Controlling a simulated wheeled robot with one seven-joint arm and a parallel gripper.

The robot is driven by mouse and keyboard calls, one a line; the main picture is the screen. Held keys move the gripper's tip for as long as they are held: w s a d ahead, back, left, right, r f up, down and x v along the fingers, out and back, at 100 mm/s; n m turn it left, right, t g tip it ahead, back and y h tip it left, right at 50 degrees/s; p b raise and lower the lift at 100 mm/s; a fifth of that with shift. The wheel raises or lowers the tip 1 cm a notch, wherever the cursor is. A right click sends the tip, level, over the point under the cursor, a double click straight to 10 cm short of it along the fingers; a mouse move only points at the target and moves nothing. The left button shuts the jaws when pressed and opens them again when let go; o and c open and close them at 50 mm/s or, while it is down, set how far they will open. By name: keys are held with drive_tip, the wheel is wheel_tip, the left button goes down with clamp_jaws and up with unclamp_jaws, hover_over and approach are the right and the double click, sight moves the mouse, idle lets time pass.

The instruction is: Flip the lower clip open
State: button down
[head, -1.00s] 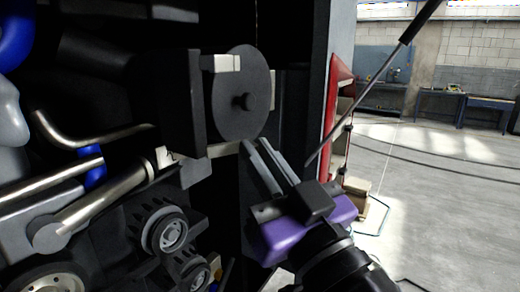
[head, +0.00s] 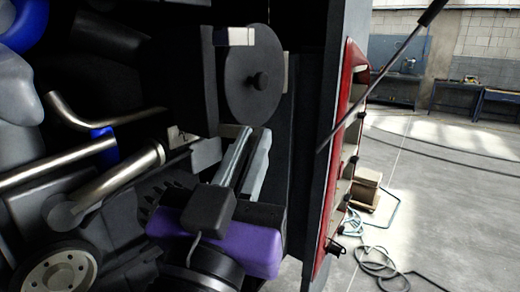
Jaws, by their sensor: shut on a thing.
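A round dark grey cover (head: 250,85) with a black centre knob stands upright at the upper middle of the head view. A pale upper clip (head: 238,37) sits at its top left edge. The lower clip (head: 231,131), a small pale piece, shows just under the cover's bottom edge, partly hidden by my fingers. My gripper (head: 256,134), with a purple body and two grey fingers, reaches up from below. Its fingertips are at the lower clip with a narrow gap between them, shut on it. The contact itself is mostly hidden.
Metal pipes (head: 115,182) and a pulley wheel (head: 62,276) crowd the left. A dark panel edge (head: 338,130) and a red open door (head: 345,100) stand to the right. A thin dark rod (head: 385,72) slants across the upper right. Open floor lies beyond.

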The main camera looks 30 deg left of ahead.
drive_tip(key=s+m+h+b, duration=0.1)
drive_tip(key=m+h, duration=0.1)
drive_tip(key=h, duration=0.1)
drive_tip(key=a+m+h+b, duration=0.1)
drive_tip(key=m+h+b, duration=0.1)
drive_tip(key=h, duration=0.2)
drive_tip(key=s+a+m+h+b, duration=0.1)
drive_tip(key=m+h+b, duration=0.1)
drive_tip(key=h, duration=0.2)
drive_tip(key=shift+s+a+r+g, duration=0.15)
drive_tip(key=shift+s+g, duration=0.15)
drive_tip(key=shift+r+h, duration=0.1)
drive_tip(key=shift+h, duration=0.2)
drive_tip(key=c, duration=1.5)
unclamp_jaws()
